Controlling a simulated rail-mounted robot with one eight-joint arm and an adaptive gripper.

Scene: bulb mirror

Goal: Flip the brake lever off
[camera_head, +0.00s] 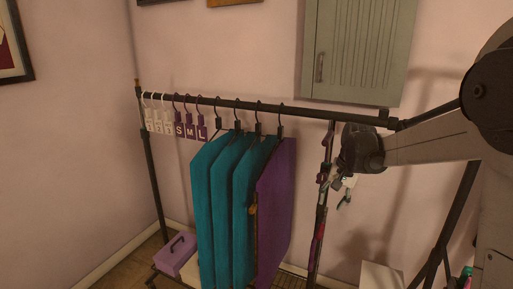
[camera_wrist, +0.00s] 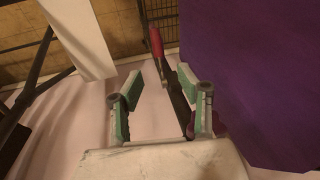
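My gripper (camera_head: 344,190) is in front of the right post of the clothes rack (camera_head: 235,101) in the head view, well above the floor. In the wrist view my gripper (camera_wrist: 160,84) is open, its green-padded fingers apart. A dark, slim piece with a red end (camera_wrist: 155,42) shows between and beyond the fingers, close to the right finger. I cannot tell whether it is the brake lever or part of what hangs along the post. No lever is clear in the head view, where the rack's lower right end is hidden or out of frame.
Teal garment bags (camera_head: 205,195) and a purple one (camera_head: 275,195) hang left of my gripper; the purple one (camera_wrist: 255,75) fills the wrist view's right side. A purple box (camera_head: 176,255) sits at lower left. A grey-green cabinet (camera_head: 358,50) is on the wall above.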

